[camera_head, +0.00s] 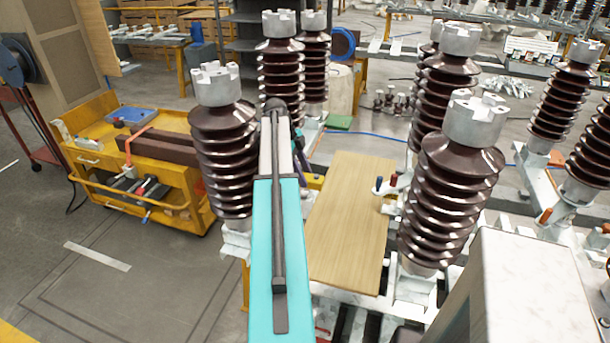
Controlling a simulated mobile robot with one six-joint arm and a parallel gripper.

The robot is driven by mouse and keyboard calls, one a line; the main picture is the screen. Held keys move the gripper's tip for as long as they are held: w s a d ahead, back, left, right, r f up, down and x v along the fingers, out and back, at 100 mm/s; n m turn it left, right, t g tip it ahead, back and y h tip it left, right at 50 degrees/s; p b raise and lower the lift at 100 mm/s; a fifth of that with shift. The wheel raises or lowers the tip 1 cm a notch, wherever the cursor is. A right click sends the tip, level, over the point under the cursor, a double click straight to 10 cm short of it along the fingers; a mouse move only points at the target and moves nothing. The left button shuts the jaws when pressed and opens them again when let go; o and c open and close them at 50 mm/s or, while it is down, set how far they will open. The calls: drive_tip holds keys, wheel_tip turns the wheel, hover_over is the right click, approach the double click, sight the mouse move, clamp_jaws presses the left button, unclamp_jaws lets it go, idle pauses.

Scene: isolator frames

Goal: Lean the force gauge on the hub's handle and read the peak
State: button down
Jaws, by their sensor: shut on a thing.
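My teal and white arm (276,225) reaches up the middle of the view, away from the camera. Its far end is beside the brown insulator column on the left, and a small dark part of it shows just right of the white link. My gripper's jaws are hidden behind the arm. I cannot make out the force gauge. An orange handle (545,215) is farther right. I cannot tell which is the hub's handle.
Ribbed brown insulators with grey caps stand close on the left (222,145) and right (452,190), with several more behind. A bare wooden board (350,220) lies between them. A yellow tool cart (130,165) is at left. A pale box (525,290) fills the lower right.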

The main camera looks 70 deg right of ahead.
sight(314, 176)
drive_tip(key=shift+w, duration=0.75)
idle(1.0)
drive_tip(key=shift+s, duration=0.2)
drive_tip(key=shift+s+d, duration=0.1)
drive_tip(key=shift+s, duration=2)
drive_tip(key=shift+s, duration=0.1)
drive_tip(key=shift+r, duration=0.1)
wheel_tip(314, 176, up, 15)
drive_tip(key=p, duration=0.6)
drive_tip(key=shift+p, duration=0.4)
idle(1.0)
idle(0.9)
